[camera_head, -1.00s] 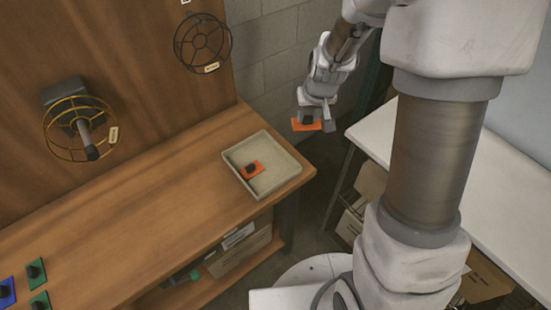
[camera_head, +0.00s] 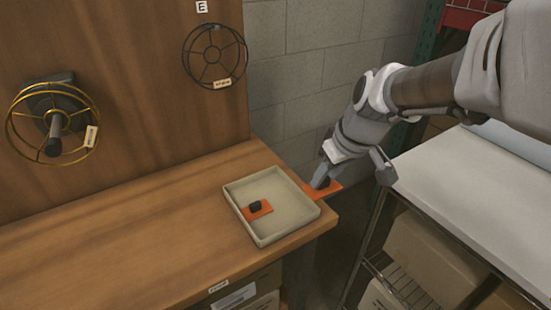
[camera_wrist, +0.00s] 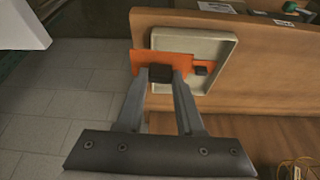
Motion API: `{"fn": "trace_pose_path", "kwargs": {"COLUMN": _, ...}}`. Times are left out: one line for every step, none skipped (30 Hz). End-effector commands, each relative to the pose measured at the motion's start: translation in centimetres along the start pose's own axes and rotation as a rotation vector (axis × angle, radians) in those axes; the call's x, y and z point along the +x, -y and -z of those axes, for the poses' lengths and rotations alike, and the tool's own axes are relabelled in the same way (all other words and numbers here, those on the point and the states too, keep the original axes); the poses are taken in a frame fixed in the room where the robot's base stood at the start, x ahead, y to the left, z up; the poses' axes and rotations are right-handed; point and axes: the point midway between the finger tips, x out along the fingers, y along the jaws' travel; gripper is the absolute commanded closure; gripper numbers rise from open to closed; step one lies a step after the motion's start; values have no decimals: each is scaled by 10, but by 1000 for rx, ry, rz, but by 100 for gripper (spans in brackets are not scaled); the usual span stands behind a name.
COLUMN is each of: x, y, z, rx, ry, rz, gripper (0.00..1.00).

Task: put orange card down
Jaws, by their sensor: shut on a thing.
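My gripper (camera_head: 322,184) is shut on the dark knob of an orange card (camera_head: 331,190). It holds the card in the air by the right end of the wooden bench, just right of a beige tray (camera_head: 296,231). In the wrist view the held orange card (camera_wrist: 145,62) lies between the fingertips (camera_wrist: 160,74) and overlaps the tray's near wall from this angle. A second orange card (camera_head: 251,213) with a black knob lies inside the tray, toward its left side. It also shows in the wrist view (camera_wrist: 205,68), partly covered by the held card.
The wooden bench (camera_head: 120,240) is clear left of the tray. Two wire reels, one yellow (camera_head: 93,130) and one black (camera_head: 241,60), are on the upright board behind. A white table (camera_head: 480,190) with boxes beneath stands at right, with a gap before the bench.

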Motion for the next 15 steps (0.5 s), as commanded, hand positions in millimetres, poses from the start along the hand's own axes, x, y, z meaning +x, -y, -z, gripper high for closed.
{"fn": "trace_pose_path", "kwargs": {"x": 5, "y": 3, "z": -4, "rx": -16, "ry": -4, "rz": 4, "gripper": 100}}
{"fn": "trace_pose_path", "kwargs": {"x": 5, "y": 4, "z": -5, "rx": -24, "ry": -4, "rz": 7, "gripper": 100}}
{"fn": "trace_pose_path", "kwargs": {"x": 5, "y": 6, "z": -6, "rx": -33, "ry": -4, "rz": 10, "gripper": 100}}
{"fn": "trace_pose_path", "kwargs": {"x": 5, "y": 6, "z": -6, "rx": -37, "ry": -4, "rz": 12, "gripper": 100}}
{"fn": "trace_pose_path", "kwargs": {"x": 5, "y": 7, "z": -6, "rx": -41, "ry": -4, "rz": 14, "gripper": 100}}
{"fn": "trace_pose_path", "kwargs": {"x": 7, "y": 8, "z": -5, "rx": -45, "ry": -3, "rz": 15, "gripper": 100}}
{"fn": "trace_pose_path", "kwargs": {"x": 9, "y": 9, "z": -4, "rx": -47, "ry": -2, "rz": 16, "gripper": 100}}
{"fn": "trace_pose_path", "kwargs": {"x": 12, "y": 10, "z": -2, "rx": -48, "ry": -2, "rz": 17, "gripper": 100}}
{"fn": "trace_pose_path", "kwargs": {"x": 17, "y": 11, "z": 2, "rx": -49, "ry": -1, "rz": 18, "gripper": 100}}
{"fn": "trace_pose_path", "kwargs": {"x": 23, "y": 12, "z": 6, "rx": -50, "ry": 0, "rz": 19, "gripper": 100}}
{"fn": "trace_pose_path", "kwargs": {"x": 29, "y": 14, "z": 10, "rx": -50, "ry": 0, "rz": 19, "gripper": 100}}
{"fn": "trace_pose_path", "kwargs": {"x": 37, "y": 15, "z": 16, "rx": -51, "ry": 1, "rz": 20, "gripper": 100}}
{"fn": "trace_pose_path", "kwargs": {"x": 43, "y": 16, "z": 20, "rx": -51, "ry": 1, "rz": 20, "gripper": 100}}
{"fn": "trace_pose_path", "kwargs": {"x": 50, "y": 18, "z": 25, "rx": -49, "ry": 0, "rz": 19, "gripper": 100}}
{"fn": "trace_pose_path", "kwargs": {"x": 58, "y": 19, "z": 30, "rx": -49, "ry": 0, "rz": 19, "gripper": 100}}
